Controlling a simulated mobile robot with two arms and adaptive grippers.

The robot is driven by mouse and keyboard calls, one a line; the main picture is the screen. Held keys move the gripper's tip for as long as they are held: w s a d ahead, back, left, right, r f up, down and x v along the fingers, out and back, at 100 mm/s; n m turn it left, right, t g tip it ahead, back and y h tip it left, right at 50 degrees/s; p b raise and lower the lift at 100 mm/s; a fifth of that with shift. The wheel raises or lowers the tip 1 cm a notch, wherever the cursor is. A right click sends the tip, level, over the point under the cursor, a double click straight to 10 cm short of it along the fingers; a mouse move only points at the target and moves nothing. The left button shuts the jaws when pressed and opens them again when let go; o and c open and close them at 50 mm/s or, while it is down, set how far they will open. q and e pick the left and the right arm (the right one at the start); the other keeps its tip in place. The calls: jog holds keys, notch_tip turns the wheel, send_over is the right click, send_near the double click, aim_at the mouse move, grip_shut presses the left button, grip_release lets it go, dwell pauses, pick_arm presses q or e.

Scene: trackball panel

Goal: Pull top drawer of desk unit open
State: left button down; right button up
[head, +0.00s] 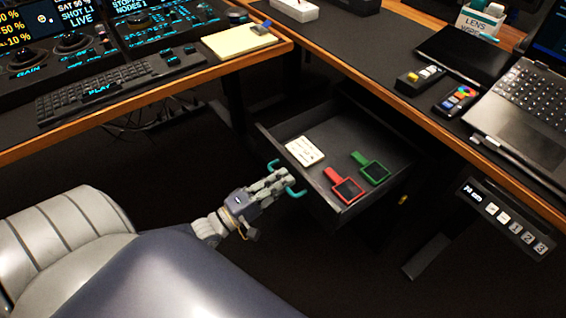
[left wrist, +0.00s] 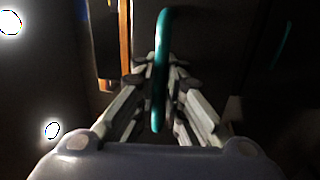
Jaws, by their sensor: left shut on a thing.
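The top drawer (head: 321,201) of the desk unit is pulled out, with its inside showing in the head view. It holds a white card (head: 304,151), a red-framed item (head: 346,187) and a green-framed item (head: 374,168). My left gripper (head: 281,180) is at the drawer's front face, shut on the teal handle (head: 296,193). In the left wrist view the handle (left wrist: 161,70) stands upright between the fingers. My right gripper is in neither view.
The wooden desk edge (head: 430,122) runs above the drawer on the right. A laptop (head: 525,105) and small controllers (head: 420,78) lie on that desk. A keyboard (head: 120,85) and control panels are on the left desk. A button panel (head: 508,217) hangs under the right desk edge.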

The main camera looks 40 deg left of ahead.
pick_arm(q)
jog(key=shift+f, duration=0.2)
jog(key=c, duration=2)
grip_release()
jog(key=shift+o, duration=0.2)
jog(key=shift+r, duration=0.1)
jog(key=shift+s, duration=0.1)
jog(key=v, duration=1.2)
jog(key=shift+d, duration=0.1)
